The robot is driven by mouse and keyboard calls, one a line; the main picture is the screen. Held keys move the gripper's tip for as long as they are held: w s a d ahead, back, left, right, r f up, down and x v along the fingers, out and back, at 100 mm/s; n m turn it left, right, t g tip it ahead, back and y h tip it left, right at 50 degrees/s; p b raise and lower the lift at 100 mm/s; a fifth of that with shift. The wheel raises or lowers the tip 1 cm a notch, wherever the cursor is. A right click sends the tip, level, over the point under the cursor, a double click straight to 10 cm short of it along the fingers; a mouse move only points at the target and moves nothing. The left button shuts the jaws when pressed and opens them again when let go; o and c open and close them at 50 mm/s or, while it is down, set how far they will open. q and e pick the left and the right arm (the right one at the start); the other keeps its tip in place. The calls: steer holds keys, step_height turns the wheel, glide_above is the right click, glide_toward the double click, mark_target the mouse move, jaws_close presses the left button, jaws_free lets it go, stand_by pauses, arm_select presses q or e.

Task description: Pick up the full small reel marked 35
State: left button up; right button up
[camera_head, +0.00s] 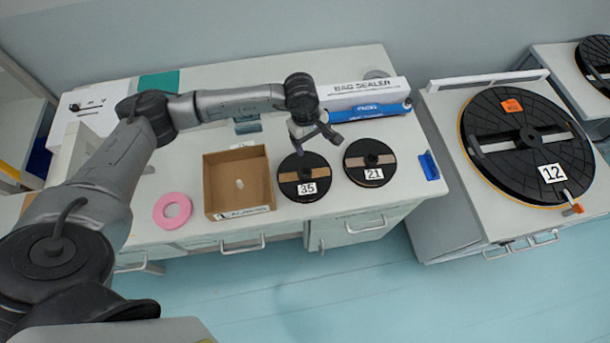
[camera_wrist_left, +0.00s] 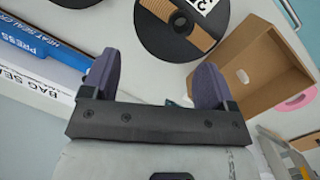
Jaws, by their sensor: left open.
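The small reel marked 35 (camera_head: 304,176) lies flat on the bench between the cardboard box and the reel marked 21. It is black with a tan band across its middle and a white label on its near side. In the left wrist view the reel (camera_wrist_left: 180,28) shows at the top, its label cut by the frame edge. My left gripper (camera_head: 319,144) is above the bench, just behind the reel in the head view. Its two fingers (camera_wrist_left: 156,72) are apart with nothing between them, and the reel lies beyond their tips. My right gripper is not in view.
The reel marked 21 (camera_head: 369,162) lies close on the right. An open cardboard box (camera_head: 213,181) stands on the left, with a pink ring (camera_head: 172,210) beyond it. A blue and white bag sealer (camera_head: 365,96) is behind. A large reel marked 12 (camera_head: 525,140) is on another station.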

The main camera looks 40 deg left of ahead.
arm_select(q)
steer(key=s+a+m+g+y, duration=0.1)
steer(key=s+m, duration=0.1)
glide_above(304, 169)
step_height(304, 169, down, 9)
steer(key=shift+s+d+f+p, duration=0.1)
steer(key=shift+d+f+p, duration=0.05)
steer(key=shift+f, duration=0.7)
steer(key=shift+s+d+f+p, duration=0.1)
steer(key=shift+s+d+f, duration=0.05)
steer(key=shift+f, duration=0.65)
steer(key=shift+s+d+f+p, duration=0.1)
steer(key=shift+d+f+p, duration=0.05)
steer(key=shift+f, duration=0.7)
steer(key=shift+r, duration=0.1)
steer(key=c, duration=1.3)
